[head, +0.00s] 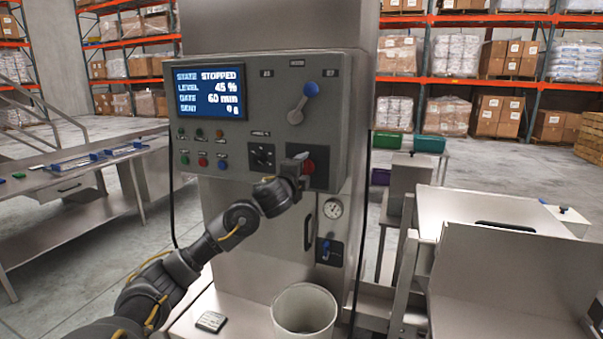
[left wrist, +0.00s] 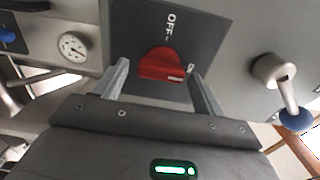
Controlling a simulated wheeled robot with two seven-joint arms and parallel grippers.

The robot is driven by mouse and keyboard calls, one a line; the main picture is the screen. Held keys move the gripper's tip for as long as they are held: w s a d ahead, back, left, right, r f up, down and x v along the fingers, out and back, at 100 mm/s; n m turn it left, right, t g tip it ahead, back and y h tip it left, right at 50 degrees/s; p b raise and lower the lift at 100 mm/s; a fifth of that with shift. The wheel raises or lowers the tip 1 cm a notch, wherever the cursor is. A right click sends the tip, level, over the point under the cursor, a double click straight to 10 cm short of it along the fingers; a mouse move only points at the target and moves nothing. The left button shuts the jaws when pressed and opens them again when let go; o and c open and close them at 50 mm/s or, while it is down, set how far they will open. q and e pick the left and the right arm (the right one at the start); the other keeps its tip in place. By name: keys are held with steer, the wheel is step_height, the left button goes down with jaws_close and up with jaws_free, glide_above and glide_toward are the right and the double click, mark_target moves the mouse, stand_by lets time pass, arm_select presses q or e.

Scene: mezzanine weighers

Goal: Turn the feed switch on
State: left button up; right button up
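A red rotary knob (head: 308,167) sits on a dark plate at the lower right of the grey control panel (head: 345,110). In the left wrist view the red knob (left wrist: 163,65) is close ahead, with "OFF" on its plate. My left gripper (head: 296,166) is at this knob; in the left wrist view its fingers (left wrist: 157,80) are apart, one on each side of the knob. I cannot tell whether they touch it. The screen (head: 208,92) reads "STOPPED". No label reading "feed" is legible. My right gripper is not in view.
A blue-knobbed lever (head: 304,102) stands above the red knob, and a small black selector (head: 262,157) is left of it. Below are a gauge (head: 333,208) and a white bucket (head: 303,309). A steel bench (head: 60,180) is left, steel housings (head: 500,220) right.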

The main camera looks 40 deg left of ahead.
arm_select(q)
steer(key=shift+o, duration=0.3)
steer(key=shift+s, duration=0.1)
steer(key=v, duration=1)
steer(key=shift+s, duration=0.3)
steer(key=shift+d, duration=0.15)
